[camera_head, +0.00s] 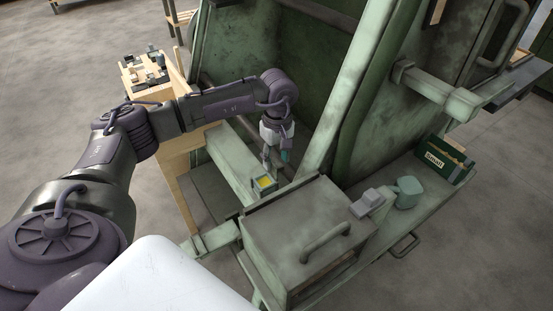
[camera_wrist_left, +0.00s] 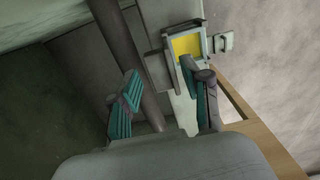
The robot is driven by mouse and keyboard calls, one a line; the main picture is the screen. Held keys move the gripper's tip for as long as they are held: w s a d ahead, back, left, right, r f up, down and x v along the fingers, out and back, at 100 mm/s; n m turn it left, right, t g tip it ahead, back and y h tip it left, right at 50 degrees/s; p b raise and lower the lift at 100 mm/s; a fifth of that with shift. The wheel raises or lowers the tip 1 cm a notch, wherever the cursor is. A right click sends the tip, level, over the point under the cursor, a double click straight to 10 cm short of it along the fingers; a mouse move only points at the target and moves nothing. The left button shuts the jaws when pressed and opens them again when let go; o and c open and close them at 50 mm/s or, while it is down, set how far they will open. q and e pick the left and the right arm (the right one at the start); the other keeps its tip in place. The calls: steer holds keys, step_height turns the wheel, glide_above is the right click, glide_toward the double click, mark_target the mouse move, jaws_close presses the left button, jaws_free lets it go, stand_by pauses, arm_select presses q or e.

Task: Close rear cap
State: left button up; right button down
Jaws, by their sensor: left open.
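A small open square frame with a yellow inside (camera_head: 264,183) sits at the near end of a pale green beam (camera_head: 235,160). I cannot tell whether it is the rear cap or the opening that the cap covers. In the left wrist view the yellow square (camera_wrist_left: 187,45) has a pale grey rim. A small light bracket (camera_wrist_left: 222,42) sits at its right. My left gripper (camera_head: 276,157) points down just above and behind it in the head view. In the left wrist view its teal-padded fingers (camera_wrist_left: 165,95) are spread and empty, one finger close to the frame.
A grey metal box with a handle (camera_head: 300,235) stands in front right of the yellow square. A tall green frame (camera_head: 355,90) rises behind. A teal mug-like object (camera_head: 408,192) and a green crate (camera_head: 445,160) stand on the right shelf. A wooden stand (camera_head: 185,165) is at left.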

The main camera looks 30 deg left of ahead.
arm_select(q)
steer(key=shift+f, duration=0.25)
arm_select(e)
steer(key=shift+s, duration=0.2)
arm_select(q)
jaws_close()
arm_select(e)
steer(key=shift+w, duration=0.1)
steer(key=shift+w+a+r, duration=0.1)
steer(key=shift+w+r, duration=0.05)
steer(key=shift+w, duration=0.3)
